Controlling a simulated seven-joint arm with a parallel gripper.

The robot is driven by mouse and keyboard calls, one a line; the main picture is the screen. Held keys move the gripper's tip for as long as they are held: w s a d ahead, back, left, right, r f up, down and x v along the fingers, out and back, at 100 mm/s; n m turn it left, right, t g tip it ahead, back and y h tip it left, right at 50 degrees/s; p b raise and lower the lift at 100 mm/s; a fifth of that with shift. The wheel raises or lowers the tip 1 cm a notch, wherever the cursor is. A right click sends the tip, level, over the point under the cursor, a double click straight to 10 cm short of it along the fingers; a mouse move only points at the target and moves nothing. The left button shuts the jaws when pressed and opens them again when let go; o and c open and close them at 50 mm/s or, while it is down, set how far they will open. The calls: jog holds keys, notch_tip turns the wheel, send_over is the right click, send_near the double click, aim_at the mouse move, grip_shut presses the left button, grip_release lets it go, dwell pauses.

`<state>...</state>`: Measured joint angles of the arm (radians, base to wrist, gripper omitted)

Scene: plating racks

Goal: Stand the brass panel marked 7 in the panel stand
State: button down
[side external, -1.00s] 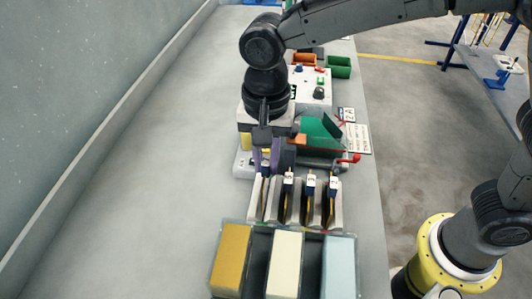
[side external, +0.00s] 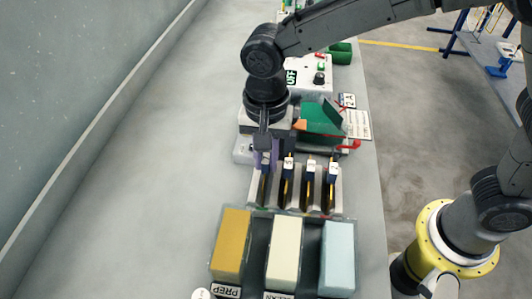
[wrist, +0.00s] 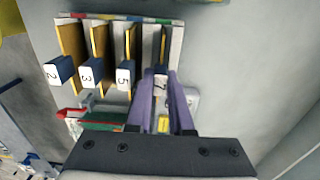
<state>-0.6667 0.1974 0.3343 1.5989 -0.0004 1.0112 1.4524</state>
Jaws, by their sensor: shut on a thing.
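The brass panel marked 7 (wrist: 163,45) has a dark blue grip with a white number tag. My gripper (wrist: 168,100) is shut on that grip, its two purple fingers on either side. In the side view my gripper (side external: 266,160) is at the leftmost slot of the slotted panel stand (side external: 338,190). The panel hangs down in that slot between dividers and looks upright. Its lower edge is hidden, so I cannot tell if it touches the bottom. Panels marked 5 (wrist: 125,74), 3 (wrist: 87,73) and 2 (wrist: 55,72) stand in the other slots.
Ochre (side external: 231,245), cream (side external: 284,250) and pale blue (side external: 338,255) blocks sit in a dark tray in front of the stand. A green part (side external: 320,118) and a white control box (side external: 312,75) lie behind. The bench left of the stand is clear.

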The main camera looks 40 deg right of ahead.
jog(key=shift+f, duration=0.1)
dwell(0.3)
jog(key=c, duration=0.7)
grip_release()
jog(key=shift+c, duration=0.2)
notch_tip(320, 180, up, 14)
